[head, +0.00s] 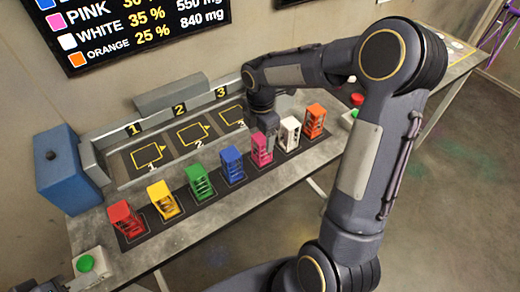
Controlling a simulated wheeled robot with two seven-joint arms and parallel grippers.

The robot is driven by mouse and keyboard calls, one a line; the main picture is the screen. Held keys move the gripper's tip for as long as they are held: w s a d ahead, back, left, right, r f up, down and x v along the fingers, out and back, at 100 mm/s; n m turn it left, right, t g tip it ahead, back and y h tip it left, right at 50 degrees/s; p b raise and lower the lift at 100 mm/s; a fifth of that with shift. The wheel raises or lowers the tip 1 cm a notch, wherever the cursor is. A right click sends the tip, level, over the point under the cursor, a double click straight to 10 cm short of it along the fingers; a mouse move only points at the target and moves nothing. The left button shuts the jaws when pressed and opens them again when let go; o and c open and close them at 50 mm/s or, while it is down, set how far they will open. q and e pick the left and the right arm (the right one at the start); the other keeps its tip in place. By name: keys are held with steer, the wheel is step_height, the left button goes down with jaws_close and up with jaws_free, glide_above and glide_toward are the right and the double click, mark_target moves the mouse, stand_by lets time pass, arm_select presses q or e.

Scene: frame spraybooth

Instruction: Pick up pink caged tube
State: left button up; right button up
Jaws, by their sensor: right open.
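The pink caged tube (261,150) stands upright in a row of coloured caged tubes on the black strip on the bench. It is between the blue caged tube (232,166) and the white caged tube (289,133). My right gripper (268,124) points down just above and behind the pink caged tube, close to its top. The fingertips are small and partly hidden, so I cannot tell whether they touch it. The gripper is open. My left gripper is not clearly seen; only a dark piece of my arm shows at the lower left corner.
The row also holds red, yellow, green and orange (314,120) caged tubes. Behind it are three numbered marked spots (150,155). A blue box (68,168) stands at the left. A green button (85,263) is at the front left; red and green buttons (357,99) are at the right.

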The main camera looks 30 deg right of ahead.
steer(key=f, duration=0.4)
steer(key=shift+w+d+f+p, duration=0.1)
steer(key=shift+d+p, duration=0.1)
steer(key=shift+p, duration=0.15)
steer(key=shift+c, duration=0.4)
steer(key=c, duration=1.1)
steer(key=shift+c, duration=0.2)
